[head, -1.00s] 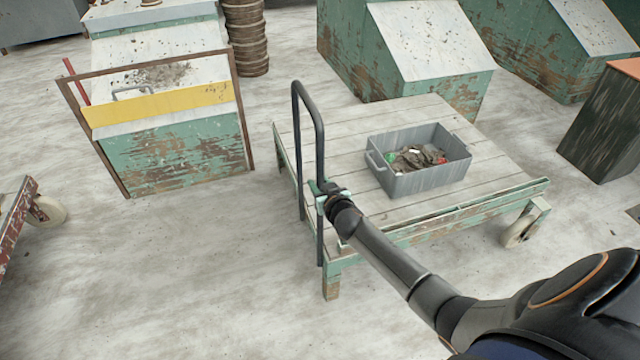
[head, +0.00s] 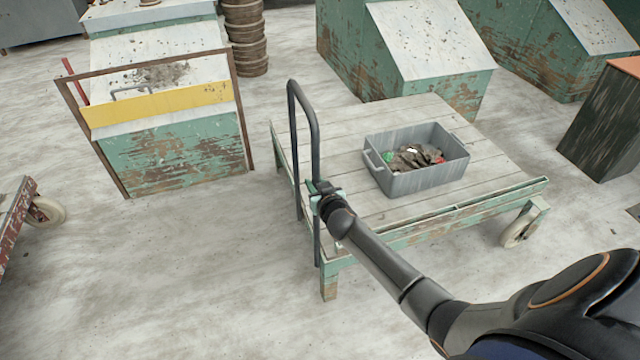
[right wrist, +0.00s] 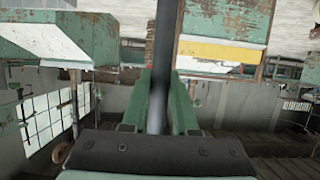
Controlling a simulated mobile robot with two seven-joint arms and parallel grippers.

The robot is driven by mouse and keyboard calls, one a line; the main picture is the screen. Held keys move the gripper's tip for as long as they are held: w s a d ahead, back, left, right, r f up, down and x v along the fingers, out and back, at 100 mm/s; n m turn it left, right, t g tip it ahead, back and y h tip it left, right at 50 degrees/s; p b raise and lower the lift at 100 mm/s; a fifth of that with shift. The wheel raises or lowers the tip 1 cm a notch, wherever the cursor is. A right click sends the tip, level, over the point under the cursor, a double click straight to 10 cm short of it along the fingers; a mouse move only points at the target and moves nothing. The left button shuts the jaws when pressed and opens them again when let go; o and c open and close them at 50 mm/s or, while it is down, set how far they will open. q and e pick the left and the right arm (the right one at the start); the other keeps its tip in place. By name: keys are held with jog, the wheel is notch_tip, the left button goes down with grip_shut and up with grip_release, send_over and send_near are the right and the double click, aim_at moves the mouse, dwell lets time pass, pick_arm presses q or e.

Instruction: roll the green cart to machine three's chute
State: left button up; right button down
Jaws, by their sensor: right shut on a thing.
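The green cart (head: 460,209) stands in the middle of the head view, with a pale plank deck and chipped green edges. Its dark push handle (head: 318,135) rises at the deck's left end. My right gripper (head: 318,192) is shut on the handle's near upright. The right wrist view shows the dark bar (right wrist: 160,95) between the green fingers (right wrist: 160,110). A grey bin (head: 420,180) with clay scraps sits on the deck. Which machine is number three cannot be told. My left gripper is not in view.
A green machine with a yellow-barred frame (head: 165,103) stands at the left. More green machines (head: 425,45) stand behind the cart. A dark box (head: 605,125) is at the right, and a rusty red cart (head: 18,215) at the left edge. Floor left of the cart is clear.

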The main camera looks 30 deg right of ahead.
jog(key=w+a+b, duration=0.1)
jog(key=a, duration=0.6)
jog(key=shift+w+b, duration=0.35)
jog(key=shift+b, duration=0.05)
